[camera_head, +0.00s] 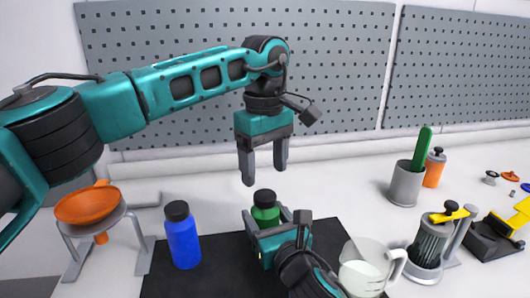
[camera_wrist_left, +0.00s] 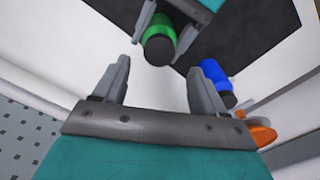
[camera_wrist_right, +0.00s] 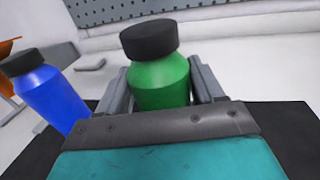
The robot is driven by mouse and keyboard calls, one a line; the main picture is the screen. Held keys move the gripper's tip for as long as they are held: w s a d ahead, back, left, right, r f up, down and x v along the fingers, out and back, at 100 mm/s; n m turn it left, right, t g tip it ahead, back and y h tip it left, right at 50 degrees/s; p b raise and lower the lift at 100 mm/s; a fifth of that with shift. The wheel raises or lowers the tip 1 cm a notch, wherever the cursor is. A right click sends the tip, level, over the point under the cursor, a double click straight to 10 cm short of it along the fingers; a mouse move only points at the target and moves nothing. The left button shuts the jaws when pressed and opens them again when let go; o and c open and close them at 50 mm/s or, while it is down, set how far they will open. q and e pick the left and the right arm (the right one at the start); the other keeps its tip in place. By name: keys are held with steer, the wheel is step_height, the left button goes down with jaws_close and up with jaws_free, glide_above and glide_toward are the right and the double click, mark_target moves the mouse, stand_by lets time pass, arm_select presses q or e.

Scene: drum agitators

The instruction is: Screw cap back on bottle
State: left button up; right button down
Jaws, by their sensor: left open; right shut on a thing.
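A green bottle (camera_head: 266,214) with a black cap (camera_head: 264,197) on its top stands upright on the black mat (camera_head: 212,272). My right gripper (camera_wrist_right: 162,95) is shut on the green bottle, one finger on each side of its body. The cap sits on the bottle's mouth in the right wrist view (camera_wrist_right: 149,38); I cannot tell how tightly. My left gripper (camera_head: 264,178) is open and empty, pointing down above the cap and apart from it. In the left wrist view the cap (camera_wrist_left: 159,50) shows beyond the open fingers.
A blue bottle (camera_head: 183,240) with a black cap stands left of the green one. An orange funnel (camera_head: 88,204) on a stand is at the far left. A clear jug (camera_head: 364,268), a grey cup with a green tool (camera_head: 405,185) and a brush holder (camera_head: 430,245) stand to the right.

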arm_select(q)
steer(key=n, duration=0.5)
steer(key=shift+r+n, duration=0.2)
steer(key=shift+n, duration=0.2)
arm_select(e)
steer(key=shift+f, duration=0.1)
arm_select(q)
steer(key=n, duration=0.5)
steer(key=shift+r+n, duration=0.15)
steer(key=shift+n, duration=0.15)
steer(key=n, duration=0.3)
steer(key=shift+r+n, duration=0.1)
steer(key=shift+n, duration=0.2)
steer(key=n, duration=0.5)
steer(key=shift+r, duration=0.15)
steer(key=n, duration=0.6)
steer(key=shift+r, duration=0.15)
steer(key=n, duration=0.3)
steer(key=shift+r+n, duration=0.1)
steer(key=shift+n, duration=0.3)
steer(key=n, duration=0.5)
steer(key=shift+r, duration=0.15)
steer(key=n, duration=0.4)
steer(key=shift+r, duration=0.1)
